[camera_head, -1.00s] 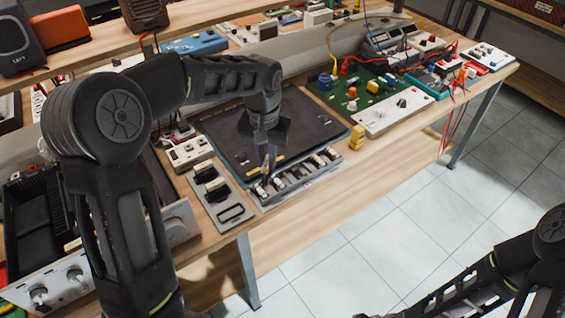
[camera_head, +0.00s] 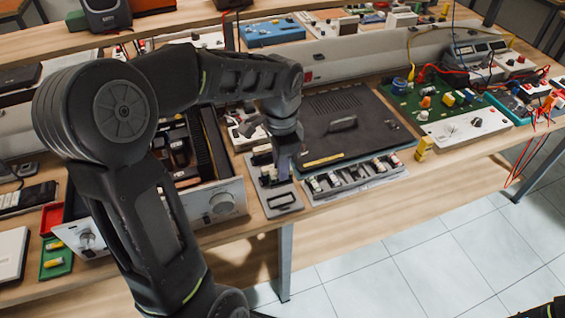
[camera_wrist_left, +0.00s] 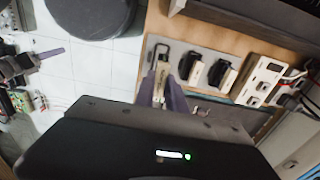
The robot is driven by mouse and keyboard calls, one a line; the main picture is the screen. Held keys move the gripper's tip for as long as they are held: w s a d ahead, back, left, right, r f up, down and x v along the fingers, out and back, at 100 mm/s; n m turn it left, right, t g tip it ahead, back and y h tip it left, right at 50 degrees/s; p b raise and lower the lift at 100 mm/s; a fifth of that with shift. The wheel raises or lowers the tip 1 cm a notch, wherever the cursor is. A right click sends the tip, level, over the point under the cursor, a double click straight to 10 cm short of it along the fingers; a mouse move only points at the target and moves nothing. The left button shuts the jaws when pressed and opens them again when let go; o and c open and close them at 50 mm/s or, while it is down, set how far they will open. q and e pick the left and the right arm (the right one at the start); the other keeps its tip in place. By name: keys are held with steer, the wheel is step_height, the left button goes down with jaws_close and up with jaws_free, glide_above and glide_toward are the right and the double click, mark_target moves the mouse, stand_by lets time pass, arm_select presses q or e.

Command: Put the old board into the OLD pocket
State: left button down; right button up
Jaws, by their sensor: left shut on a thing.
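My left gripper (camera_head: 285,170) is pointed down over the grey pocket plate (camera_head: 284,203) at the bench's front edge. In the left wrist view its purple fingers (camera_wrist_left: 160,88) are shut on a narrow cream-coloured piece, the board (camera_wrist_left: 158,84). In that view the plate (camera_wrist_left: 207,58) lies beyond the fingertips, with an outlined slot at its left and two dark blocks with pale tops to the right. The fingers overlap the slot end; I cannot tell whether the board touches the plate. No OLD label is readable. Part of my right gripper (camera_wrist_left: 28,64) shows at left in the wrist view.
A silver tray with several slots (camera_head: 352,182) lies just right of the plate, before a dark flat case (camera_head: 375,125). An open-topped unit with knobs (camera_head: 165,217) stands to the left. A green circuit board (camera_head: 405,98) lies farther right.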

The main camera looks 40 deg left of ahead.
mark_target(281, 184)
arm_select(q)
steer(key=shift+f, duration=0.2)
step_height(281, 184, down, 5)
steer(key=b, duration=0.4)
steer(key=shift+f+b, duration=0.2)
steer(key=shift+b, duration=0.15)
steer(key=shift+f, duration=0.1)
stand_by(1.1)
steer(key=shift+f+b, duration=0.5)
steer(key=shift+f, duration=0.3)
stand_by(0.9)
steer(key=c, duration=1.3)
jaws_free()
